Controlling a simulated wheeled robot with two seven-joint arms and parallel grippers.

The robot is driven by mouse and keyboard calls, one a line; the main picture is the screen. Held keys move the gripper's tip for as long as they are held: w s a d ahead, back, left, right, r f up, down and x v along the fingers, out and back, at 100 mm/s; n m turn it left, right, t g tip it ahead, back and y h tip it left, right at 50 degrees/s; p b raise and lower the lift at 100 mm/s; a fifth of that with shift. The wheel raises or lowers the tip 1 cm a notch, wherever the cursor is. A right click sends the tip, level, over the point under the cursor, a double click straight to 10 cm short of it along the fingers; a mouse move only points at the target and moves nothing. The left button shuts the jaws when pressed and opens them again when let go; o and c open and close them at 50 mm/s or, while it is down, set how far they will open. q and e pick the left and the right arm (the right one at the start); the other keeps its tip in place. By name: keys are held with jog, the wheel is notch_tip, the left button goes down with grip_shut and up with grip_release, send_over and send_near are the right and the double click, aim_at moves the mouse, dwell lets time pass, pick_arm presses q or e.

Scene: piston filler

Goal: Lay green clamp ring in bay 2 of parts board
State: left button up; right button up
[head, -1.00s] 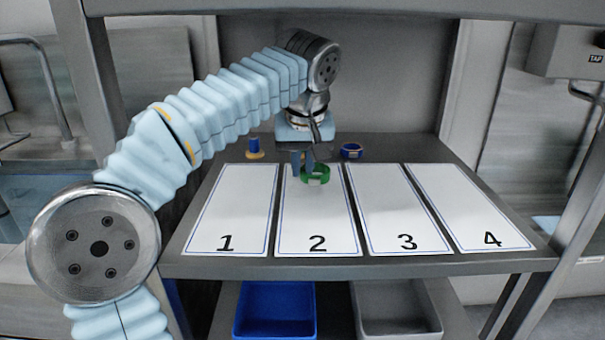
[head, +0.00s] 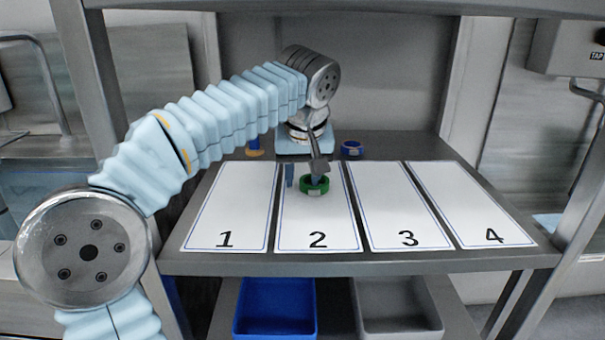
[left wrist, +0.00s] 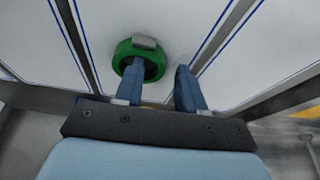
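The green clamp ring (head: 314,191) lies in bay 2 (head: 317,222) of the parts board, in its far half and inside its border lines. It looks flat on the white panel. In the left wrist view the ring (left wrist: 120,56) shows its pale lug at the top. My left gripper (head: 303,183) points down over bay 2 with its blue fingers spread apart. In the left wrist view (left wrist: 159,66) one finger reaches into or over the ring's opening; the other stands outside, with a gap to the ring. My right gripper is not in view.
A blue ring part (head: 352,148) and a yellow-based part (head: 255,152) stand behind the board; my arm partly hides the latter. Bays 1 (head: 232,205), 3 (head: 397,205) and 4 (head: 468,200) are empty. A blue bin (head: 275,308) and a grey bin (head: 398,308) sit below.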

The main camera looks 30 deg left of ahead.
aim_at(304, 186)
pick_arm(q)
jog(key=p+v, duration=0.1)
jog(key=v, duration=0.3)
jog(key=shift+w+r, duration=0.1)
jog(key=shift+r, duration=0.1)
jog(key=shift+s+d+r+b, duration=0.3)
jog(key=shift+s+d, duration=0.2)
jog(key=shift+s, duration=0.1)
jog(key=s+d, duration=0.2)
jog(key=s, duration=0.1)
jog(key=s+d+b, duration=0.1)
jog(key=s+d, duration=0.1)
jog(key=s, duration=0.1)
jog(key=s+d, duration=0.2)
jog(key=s, duration=0.1)
jog(key=shift+d+b, duration=0.25)
jog(key=shift+b, duration=0.05)
